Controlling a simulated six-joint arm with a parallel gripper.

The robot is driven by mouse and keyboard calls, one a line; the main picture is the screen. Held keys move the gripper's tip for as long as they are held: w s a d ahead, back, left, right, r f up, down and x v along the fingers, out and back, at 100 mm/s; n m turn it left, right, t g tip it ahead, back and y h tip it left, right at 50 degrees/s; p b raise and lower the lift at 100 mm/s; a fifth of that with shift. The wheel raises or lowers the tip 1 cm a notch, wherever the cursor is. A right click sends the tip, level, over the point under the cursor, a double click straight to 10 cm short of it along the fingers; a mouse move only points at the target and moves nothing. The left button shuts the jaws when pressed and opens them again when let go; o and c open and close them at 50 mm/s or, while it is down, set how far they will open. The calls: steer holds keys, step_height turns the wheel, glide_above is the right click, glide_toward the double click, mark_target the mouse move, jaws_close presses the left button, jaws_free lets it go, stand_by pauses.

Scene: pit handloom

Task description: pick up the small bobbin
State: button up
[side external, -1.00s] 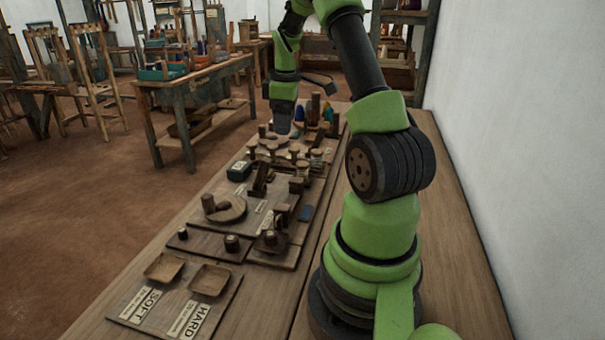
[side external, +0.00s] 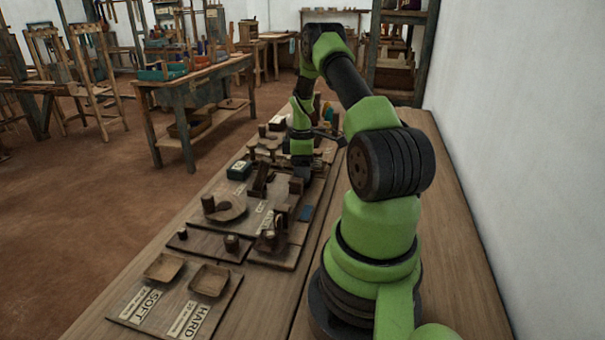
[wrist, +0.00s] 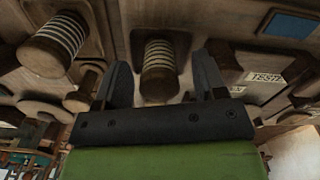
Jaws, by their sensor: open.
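In the wrist view a small bobbin (wrist: 158,68), wooden with pale thread wound in bands, shows between the two fingers of my gripper (wrist: 162,78). The fingers are open, one on each side of it. I cannot tell whether either finger touches it. A similar, larger-looking bobbin (wrist: 57,42) is to the left, outside the fingers. In the side external view my gripper (side external: 301,172) points down low over the boards on the bench, and the small bobbin cannot be made out there.
Other wooden parts (wrist: 85,88) crowd close to the left finger. A blue piece (wrist: 290,24) and a label (wrist: 265,77) are on the right. In the side external view a round wooden dish (side external: 228,209) and two square trays (side external: 210,280) are nearer the camera.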

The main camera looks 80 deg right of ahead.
steer(key=shift+f, duration=0.35)
steer(key=c, duration=1)
